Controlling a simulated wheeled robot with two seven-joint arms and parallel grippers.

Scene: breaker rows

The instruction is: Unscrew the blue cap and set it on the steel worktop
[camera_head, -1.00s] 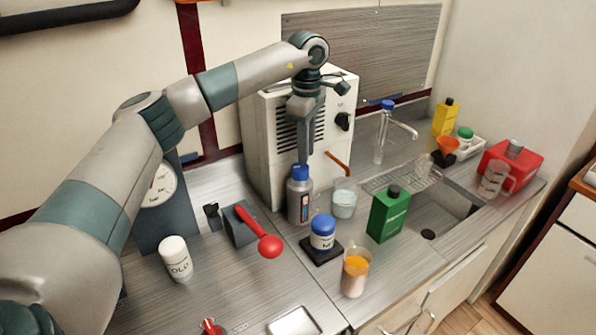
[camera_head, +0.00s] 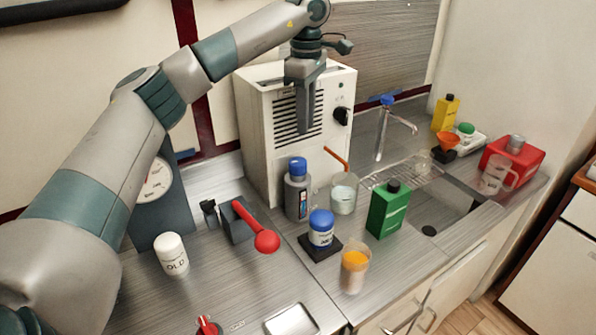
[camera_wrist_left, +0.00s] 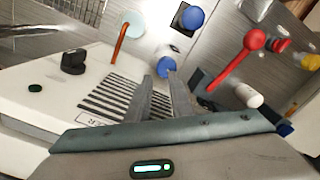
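The blue cap (camera_head: 298,166) sits on top of the grey bottle (camera_head: 298,197), which stands upright on the steel worktop (camera_head: 215,287) in front of the white machine. My left gripper (camera_head: 304,131) points down above the cap, with a visible gap between them in the head view. In the left wrist view my left gripper's fingers (camera_wrist_left: 160,77) are apart and empty, with the blue cap (camera_wrist_left: 166,66) showing beyond their tips. A white jar with a blue lid (camera_head: 321,229) stands on a black pad nearby. My right gripper is not in view.
The white machine (camera_head: 258,135) stands behind. A cup of orange liquid (camera_head: 354,270) is at the front.

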